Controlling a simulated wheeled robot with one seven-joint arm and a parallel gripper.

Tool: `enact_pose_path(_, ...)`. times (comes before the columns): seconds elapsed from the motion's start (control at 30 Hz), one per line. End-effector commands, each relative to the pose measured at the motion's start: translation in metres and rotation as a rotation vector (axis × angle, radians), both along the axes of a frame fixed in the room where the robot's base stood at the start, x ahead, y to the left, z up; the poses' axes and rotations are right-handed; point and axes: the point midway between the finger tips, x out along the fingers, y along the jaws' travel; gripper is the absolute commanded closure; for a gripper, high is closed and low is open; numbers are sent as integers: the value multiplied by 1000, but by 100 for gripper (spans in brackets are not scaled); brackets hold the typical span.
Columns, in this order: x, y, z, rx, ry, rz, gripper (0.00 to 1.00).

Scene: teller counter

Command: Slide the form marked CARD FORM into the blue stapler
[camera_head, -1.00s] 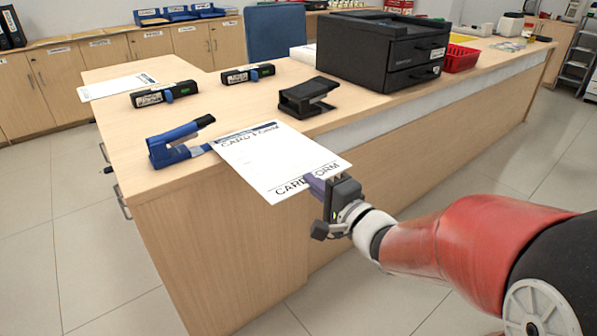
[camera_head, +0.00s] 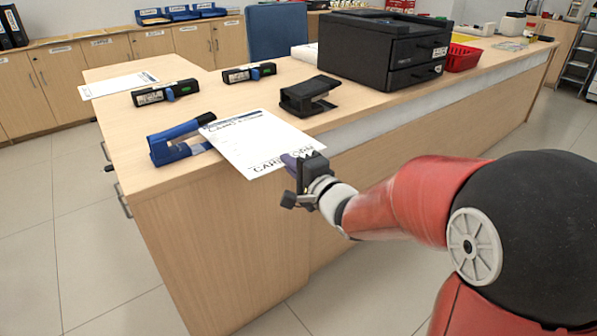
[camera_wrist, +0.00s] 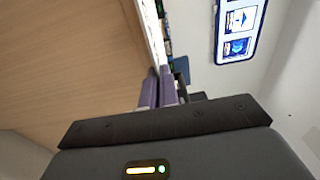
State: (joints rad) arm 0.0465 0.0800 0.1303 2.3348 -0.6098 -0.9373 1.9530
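The white sheet marked CARD FORM (camera_head: 255,140) is held out flat past the counter's edge in the head view. My gripper (camera_head: 292,163) is shut on its near right edge. The form's far left end is at the blue stapler (camera_head: 180,142), which stands on the counter's near left corner with its arm raised. I cannot tell whether the form's edge lies between the stapler's jaws or only beside them. In the wrist view my purple fingers (camera_wrist: 161,88) are close together, and the form shows only as a thin pale strip edge-on.
A black stapler (camera_head: 308,97) stands right of the form. Two black labelled devices (camera_head: 165,93) (camera_head: 249,73) lie behind, with another sheet (camera_head: 118,86) at the left. A black printer (camera_head: 383,50) and a red basket (camera_head: 463,57) stand farther right.

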Motion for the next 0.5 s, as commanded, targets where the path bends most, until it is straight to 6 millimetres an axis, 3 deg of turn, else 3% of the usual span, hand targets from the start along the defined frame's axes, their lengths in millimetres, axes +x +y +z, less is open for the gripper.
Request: enact_pose_path(0.5, 43, 30, -3, 1, -1, 2, 100)
